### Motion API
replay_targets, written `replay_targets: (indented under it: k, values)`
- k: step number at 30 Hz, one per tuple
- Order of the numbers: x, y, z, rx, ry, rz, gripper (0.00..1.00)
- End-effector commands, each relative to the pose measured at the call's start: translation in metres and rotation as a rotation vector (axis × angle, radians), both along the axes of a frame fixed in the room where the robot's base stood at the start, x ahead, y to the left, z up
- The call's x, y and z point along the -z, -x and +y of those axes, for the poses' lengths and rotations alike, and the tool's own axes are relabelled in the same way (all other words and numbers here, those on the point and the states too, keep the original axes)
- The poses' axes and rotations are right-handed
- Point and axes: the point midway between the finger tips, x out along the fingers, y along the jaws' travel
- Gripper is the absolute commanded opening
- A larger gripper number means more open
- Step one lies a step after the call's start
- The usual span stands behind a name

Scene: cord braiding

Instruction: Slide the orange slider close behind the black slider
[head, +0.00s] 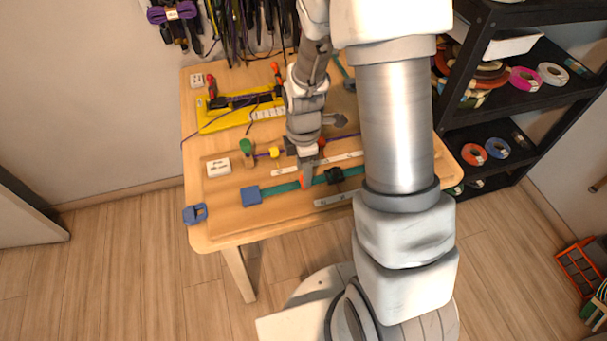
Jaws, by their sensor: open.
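The orange slider (306,178) sits on a green strap-like rail (280,188) on the wooden board. The black slider (335,175) sits on the same rail, a short way to the right of the orange one. A blue block (251,196) is at the rail's left end. My gripper (306,164) is open and points down at the orange slider, at or just above it. The arm hides part of the area behind, and I cannot tell whether the fingers touch the slider.
A white ruler strip (335,199) lies in front of the rail. Behind it are a yellow knob (274,152), a green-topped peg (248,147) and a yellow tray (208,124). A blue clamp (195,214) grips the table's left edge. A black shelf (490,110) stands right.

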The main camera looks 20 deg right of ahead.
Motion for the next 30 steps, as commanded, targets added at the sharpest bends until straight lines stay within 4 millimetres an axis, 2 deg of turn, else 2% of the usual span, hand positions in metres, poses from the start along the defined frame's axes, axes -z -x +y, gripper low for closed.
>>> replay_targets:
  k: [4, 14, 23, 30]
  values:
    - [0.0120, 0.0004, 0.0003, -0.001, 0.000, 0.001, 0.57]
    - [0.0137, 0.0000, 0.0001, 0.000, 0.000, -0.001, 0.56]
    - [0.0136, 0.0000, 0.0000, 0.000, 0.000, 0.000, 0.02]
    - [0.0135, 0.0000, 0.0000, 0.000, 0.000, 0.000, 0.00]
